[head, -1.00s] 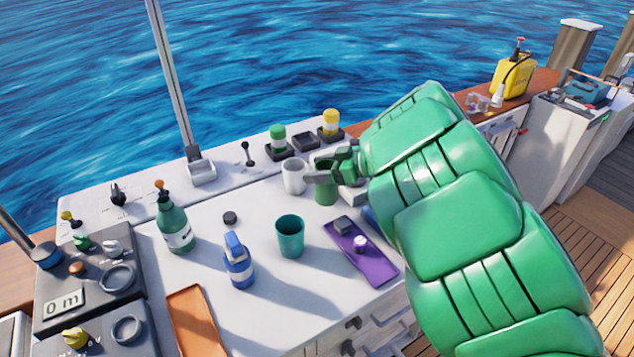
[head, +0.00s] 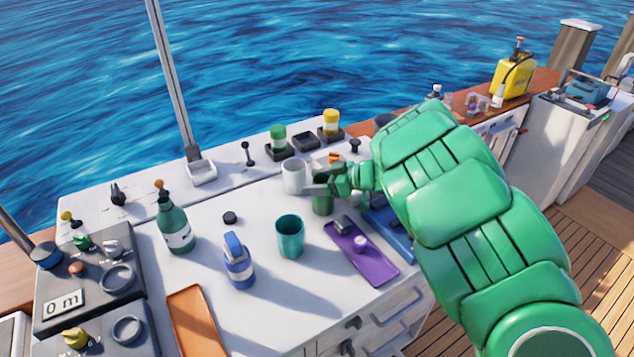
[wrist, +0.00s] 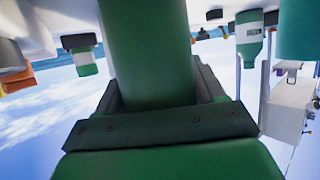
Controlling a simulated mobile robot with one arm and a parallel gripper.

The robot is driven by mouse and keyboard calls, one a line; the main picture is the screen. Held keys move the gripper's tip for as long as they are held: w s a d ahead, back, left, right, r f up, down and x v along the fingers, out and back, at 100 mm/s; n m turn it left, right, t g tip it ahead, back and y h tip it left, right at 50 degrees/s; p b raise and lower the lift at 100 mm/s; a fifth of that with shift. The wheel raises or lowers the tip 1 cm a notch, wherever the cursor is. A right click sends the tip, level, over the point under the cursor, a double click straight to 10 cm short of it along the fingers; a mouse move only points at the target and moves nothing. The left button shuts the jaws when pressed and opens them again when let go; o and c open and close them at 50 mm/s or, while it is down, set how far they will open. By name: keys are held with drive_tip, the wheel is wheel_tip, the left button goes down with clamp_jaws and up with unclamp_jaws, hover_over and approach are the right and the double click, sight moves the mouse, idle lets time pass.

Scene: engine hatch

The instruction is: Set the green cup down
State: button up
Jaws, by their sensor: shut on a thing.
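My gripper (head: 322,182) is shut on the green cup (head: 323,204), near the back right of the white worktop (head: 260,200). The cup hangs below or between the jaws, and I cannot tell whether its base touches the worktop. In the wrist view the green cup (wrist: 150,55) fills the middle, between the dark jaws, and the picture is upside down. A white mug (head: 293,176) stands just left of my gripper. A separate teal cup (head: 290,238) stands upright in front.
A purple tray (head: 375,268) with small items lies in front right, beside a blue tray (head: 393,236). A blue-white bottle (head: 239,262), a green bottle (head: 174,225) and an orange tray (head: 191,315) are left. Bare worktop lies between the mug and teal cup.

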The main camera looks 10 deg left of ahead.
drive_tip(key=shift+f, duration=0.1)
drive_tip(key=o, duration=1.2)
drive_tip(key=v, duration=1.2)
